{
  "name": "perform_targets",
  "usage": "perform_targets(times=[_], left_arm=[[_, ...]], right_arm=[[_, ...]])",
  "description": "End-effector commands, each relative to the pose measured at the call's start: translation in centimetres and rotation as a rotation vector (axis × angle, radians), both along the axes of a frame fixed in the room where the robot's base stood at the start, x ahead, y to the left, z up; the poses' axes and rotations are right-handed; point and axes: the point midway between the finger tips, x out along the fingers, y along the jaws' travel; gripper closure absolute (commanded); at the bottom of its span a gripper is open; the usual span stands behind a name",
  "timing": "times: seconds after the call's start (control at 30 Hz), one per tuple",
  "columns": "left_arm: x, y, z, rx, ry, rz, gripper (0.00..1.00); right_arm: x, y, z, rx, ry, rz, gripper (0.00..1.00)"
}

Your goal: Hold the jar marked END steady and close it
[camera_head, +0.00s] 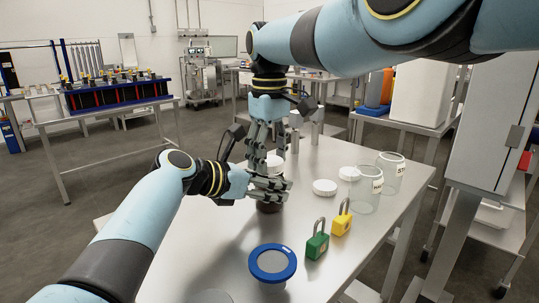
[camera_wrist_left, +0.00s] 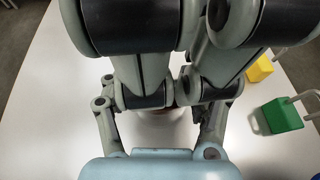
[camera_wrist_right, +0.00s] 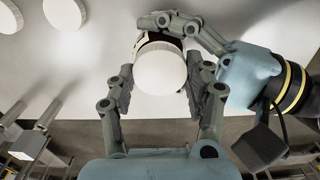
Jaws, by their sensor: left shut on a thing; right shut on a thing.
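A dark jar (camera_head: 269,207) stands on the metal table, mostly hidden by my left gripper (camera_head: 272,188), whose fingers close around it from the left. Its marking cannot be read. A white round lid (camera_head: 273,160) is above the jar, between the fingers of my right gripper (camera_head: 270,166), which points straight down. In the right wrist view the lid (camera_wrist_right: 160,68) is between the fingertips, over the jar, with a bit of the jar's side (camera_wrist_right: 147,39) showing. Whether the lid touches the rim is hidden. In the left wrist view my fingers cover nearly all of the jar.
Two clear labelled jars (camera_head: 366,190) (camera_head: 391,172) stand at the table's right, with white lids (camera_head: 325,187) (camera_head: 349,173) nearby.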

Motion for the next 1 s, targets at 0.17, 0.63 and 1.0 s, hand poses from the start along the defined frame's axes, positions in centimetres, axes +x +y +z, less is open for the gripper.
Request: perform_targets(times=[0.17,0.63,1.0], left_arm=[[0.01,0.02,0.00,0.001,-0.001,0.001,1.00],[0.01,0.02,0.00,0.000,0.000,0.001,1.00],[0.01,0.02,0.00,0.000,0.000,0.001,1.00]], right_arm=[[-0.01,-0.01,-0.01,0.000,0.000,-0.044,0.87],[-0.04,0.01,-0.07,0.000,0.001,-0.936,0.87],[-0.04,0.01,-0.07,0.000,0.001,-0.930,0.25]])
